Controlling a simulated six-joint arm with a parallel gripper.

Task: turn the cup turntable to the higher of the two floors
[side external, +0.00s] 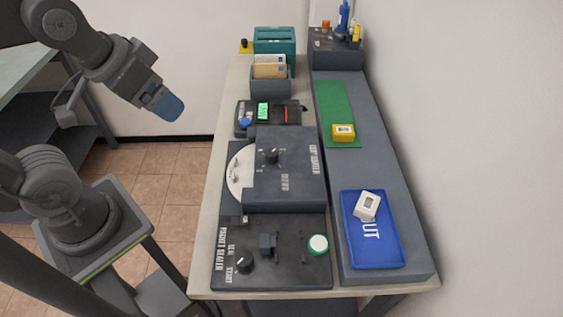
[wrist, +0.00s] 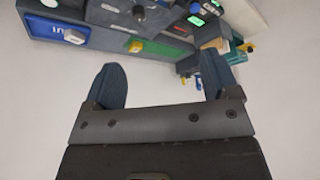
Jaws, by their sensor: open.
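A white disc (side external: 238,172) with small marks on its rim shows at the left of a dark box (side external: 298,185), which covers most of it. I take it for the turntable, but I cannot tell for sure. A black knob (side external: 270,155) stands on the box; the white lettering there is too small to read surely. My gripper (side external: 168,106) is raised at the left, well apart from the table and touching nothing. In the wrist view my gripper (wrist: 162,68) has its two blue fingers spread, with nothing between them. Any floor numbers are not readable.
A unit with a glowing green display (side external: 263,112) stands behind the box. A dark panel (side external: 280,270) with a knob and a green-white button lies in front. At the right are a green mat (side external: 335,100), a yellow box (side external: 343,132), a blue tray (side external: 375,252) and a white box (side external: 367,204).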

